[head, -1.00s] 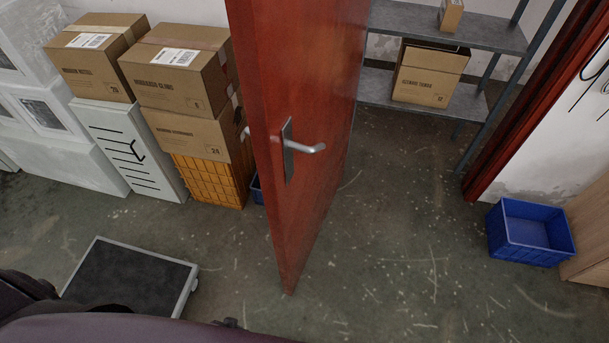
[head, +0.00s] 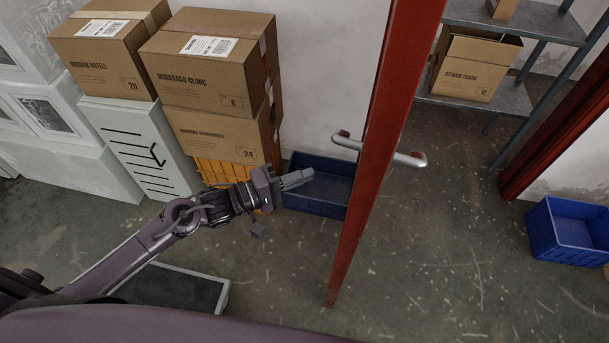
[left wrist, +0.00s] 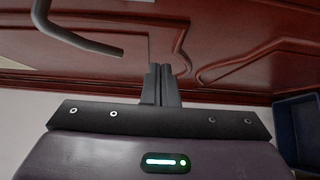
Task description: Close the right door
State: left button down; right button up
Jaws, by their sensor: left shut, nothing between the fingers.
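The red door (head: 372,165) stands open and shows almost edge-on in the head view, with silver lever handles on both faces. The left-face handle (head: 346,141) is above and to the right of my left gripper (head: 300,179). My left gripper is shut and empty, pointing at the door's left face. In the left wrist view the door's panelled face (left wrist: 225,45) fills the top, and the handle (left wrist: 85,40) is at upper left. The shut fingers (left wrist: 160,84) are below the handle. I cannot tell whether they touch the door. My right gripper is not in view.
Stacked cardboard boxes (head: 208,85) on an orange crate (head: 228,172) stand left of the door. A blue bin (head: 318,190) is behind my gripper. The red door frame (head: 560,130), a grey shelf (head: 500,100) and another blue bin (head: 568,232) are right. A dark-topped platform (head: 175,290) lies low.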

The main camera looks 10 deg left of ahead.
pick_arm(q)
jog(key=w+d+p, duration=0.1)
jog(key=w+d, duration=0.2)
jog(key=d, duration=0.6)
jog(key=shift+w+d+p, duration=0.25)
jog(key=shift+w+p, duration=0.1)
jog(key=shift+w, duration=0.05)
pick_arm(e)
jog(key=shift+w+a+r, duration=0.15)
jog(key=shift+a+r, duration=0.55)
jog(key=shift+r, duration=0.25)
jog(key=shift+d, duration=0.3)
